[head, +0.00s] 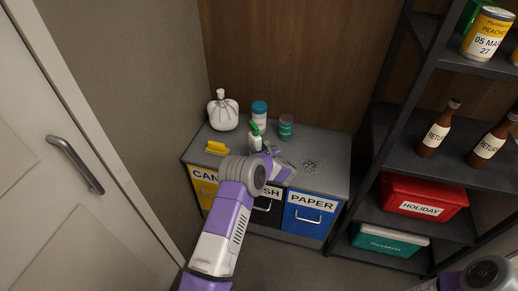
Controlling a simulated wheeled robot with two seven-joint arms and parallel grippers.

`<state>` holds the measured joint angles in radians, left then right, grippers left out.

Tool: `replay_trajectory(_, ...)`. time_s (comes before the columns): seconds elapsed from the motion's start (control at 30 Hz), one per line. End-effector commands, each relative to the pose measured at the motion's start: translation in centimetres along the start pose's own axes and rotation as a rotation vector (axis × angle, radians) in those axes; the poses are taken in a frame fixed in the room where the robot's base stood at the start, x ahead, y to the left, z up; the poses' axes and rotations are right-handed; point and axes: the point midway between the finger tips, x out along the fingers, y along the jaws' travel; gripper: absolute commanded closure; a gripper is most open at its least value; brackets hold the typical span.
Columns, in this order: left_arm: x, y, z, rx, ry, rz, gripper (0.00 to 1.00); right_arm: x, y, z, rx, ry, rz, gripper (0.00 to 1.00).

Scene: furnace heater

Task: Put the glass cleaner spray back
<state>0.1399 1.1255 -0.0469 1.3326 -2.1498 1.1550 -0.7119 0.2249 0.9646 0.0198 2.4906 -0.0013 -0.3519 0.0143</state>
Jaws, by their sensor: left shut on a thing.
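A small white spray bottle with a green top (255,138), which looks like the glass cleaner spray, is upright at the grey cabinet top (332,178). My left gripper (270,153) is just in front of it, over the middle of the cabinet. The gripper appears shut on the bottle's lower part, but its fingertips and the grip are largely hidden by my wrist. I cannot tell whether the bottle touches the surface. Of my right arm, only a part shows at the lower right corner; its gripper is out of view.
A white round bag-like object (222,114), a blue-lidded canister (259,110), a teal jar (286,127) and a yellow item (216,148) stand on the cabinet. A dark speckled patch (310,166) lies right. A dark shelf (400,125) is right, a door (60,190) left.

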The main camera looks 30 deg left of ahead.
Motion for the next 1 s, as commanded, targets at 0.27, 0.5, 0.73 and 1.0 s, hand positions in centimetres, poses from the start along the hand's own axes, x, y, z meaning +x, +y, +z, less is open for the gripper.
replay_trajectory(0.27, 0.0, 0.0, -0.1, 0.001, 0.0, 0.0, 0.21, 0.2, 0.1, 0.0, 0.0, 0.0, 0.0, 0.41)
replay_trajectory(0.5, 0.0, 0.0, -0.1, 0.001, 0.0, 0.0, 0.21, 0.1, 0.1, 0.0, 0.0, 0.0, 0.0, 0.41)
replay_trajectory(0.73, -1.7, -0.2, 0.2, 0.003, 0.001, -0.005, 0.21, -0.5, -0.2, 0.0, 0.0, 0.0, 0.0, 0.41)
replay_trajectory(1.0, -7.5, -0.2, 0.3, 0.003, 0.001, -0.005, 0.21, -1.9, -0.7, 0.1, 0.0, 0.0, 0.0, 0.41)
